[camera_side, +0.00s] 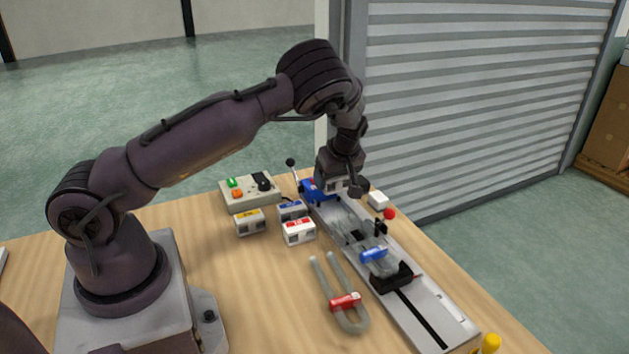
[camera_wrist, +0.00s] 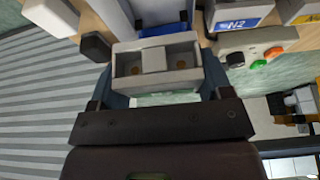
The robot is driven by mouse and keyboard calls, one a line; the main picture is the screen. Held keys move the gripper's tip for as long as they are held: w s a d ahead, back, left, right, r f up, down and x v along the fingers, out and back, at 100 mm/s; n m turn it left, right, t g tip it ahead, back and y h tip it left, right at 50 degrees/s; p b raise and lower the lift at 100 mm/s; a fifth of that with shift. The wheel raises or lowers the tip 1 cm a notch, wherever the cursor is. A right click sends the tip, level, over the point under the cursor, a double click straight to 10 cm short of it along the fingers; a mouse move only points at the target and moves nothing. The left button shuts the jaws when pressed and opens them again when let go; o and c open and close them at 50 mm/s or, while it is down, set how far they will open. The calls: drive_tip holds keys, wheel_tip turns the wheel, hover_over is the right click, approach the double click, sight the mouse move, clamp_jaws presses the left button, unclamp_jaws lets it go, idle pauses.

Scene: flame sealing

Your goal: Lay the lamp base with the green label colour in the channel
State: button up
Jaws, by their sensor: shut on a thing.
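In the wrist view my gripper (camera_wrist: 157,88) is shut on a pale grey lamp base (camera_wrist: 155,67) with two square sockets side by side. I cannot read its label colour; a pale greenish strip shows just below it. In the side view my gripper (camera_side: 343,186) is low over the far end of the long grey channel rail (camera_side: 420,318), beside a blue part (camera_side: 316,190). The held base is mostly hidden there, and I cannot tell whether it touches the channel. The wrist view also shows a length of the channel (camera_wrist: 160,10).
Lamp bases with yellow (camera_side: 250,222), blue (camera_side: 291,210) and red (camera_side: 299,232) labels stand left of the rail. A control box (camera_side: 250,192) is behind them. A red-banded U-tube (camera_side: 345,303) lies in front; a blue-banded one (camera_side: 373,255) is on the rail.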

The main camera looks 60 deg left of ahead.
sight(330, 210)
drive_tip(key=shift+s+f, duration=0.1)
drive_tip(key=shift+f, duration=3.65)
drive_tip(key=o, duration=0.8)
drive_tip(key=shift+o, duration=0.9)
drive_tip(key=v, duration=1.4)
drive_tip(key=shift+a+r, duration=0.15)
drive_tip(key=shift+a, duration=0.05)
